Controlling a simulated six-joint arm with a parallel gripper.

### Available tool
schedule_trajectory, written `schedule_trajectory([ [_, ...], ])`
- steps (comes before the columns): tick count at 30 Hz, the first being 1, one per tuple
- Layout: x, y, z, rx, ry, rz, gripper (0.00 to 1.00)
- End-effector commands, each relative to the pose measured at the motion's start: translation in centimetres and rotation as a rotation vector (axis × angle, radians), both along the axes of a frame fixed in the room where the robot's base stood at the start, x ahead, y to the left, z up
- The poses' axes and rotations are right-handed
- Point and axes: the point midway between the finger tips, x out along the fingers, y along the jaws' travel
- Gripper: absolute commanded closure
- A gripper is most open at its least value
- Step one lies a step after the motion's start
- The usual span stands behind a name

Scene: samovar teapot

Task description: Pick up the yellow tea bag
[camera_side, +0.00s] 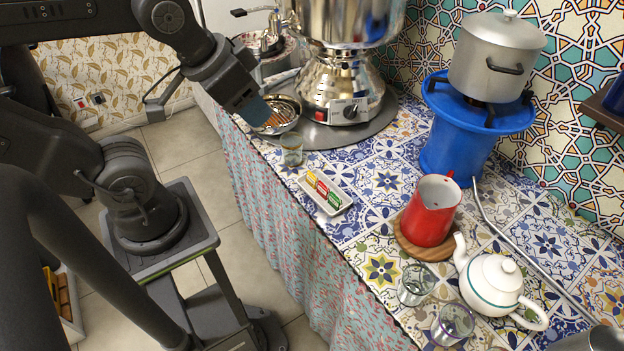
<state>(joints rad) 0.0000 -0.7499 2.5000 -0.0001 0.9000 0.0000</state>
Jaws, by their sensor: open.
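The yellow tea bag (312,178) lies at the upper left end of a small white tray (343,206) on the tiled counter. Beside it in the same tray are a red tea bag (322,188) and a green tea bag (334,200). My gripper (262,116) is above and to the left of the tray, in front of the metal strainer bowl by the samovar. It is open and apart from the tea bags. Its two fingers are hard to tell apart from this side.
A small glass (292,149) stands just behind the tray, near the samovar (342,85). A red jug (431,212) on a wooden board, glasses (415,282) and a white teapot (492,284) stand to the right. A blue stove (462,135) holds a pot (497,55).

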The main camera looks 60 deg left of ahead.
Motion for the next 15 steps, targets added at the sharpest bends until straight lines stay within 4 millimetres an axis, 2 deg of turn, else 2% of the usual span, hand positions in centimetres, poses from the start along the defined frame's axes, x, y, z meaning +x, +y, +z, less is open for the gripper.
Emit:
schedule_trajectory([
  [8, 0.2, 0.1, 0.0, 0.007, 0.006, -0.011, 0.54],
  [11, 1.3, 0.4, -0.3, 0.043, 0.033, -0.068, 0.54],
  [15, 4.4, 1.3, -1.5, 0.138, 0.109, -0.248, 0.54],
])
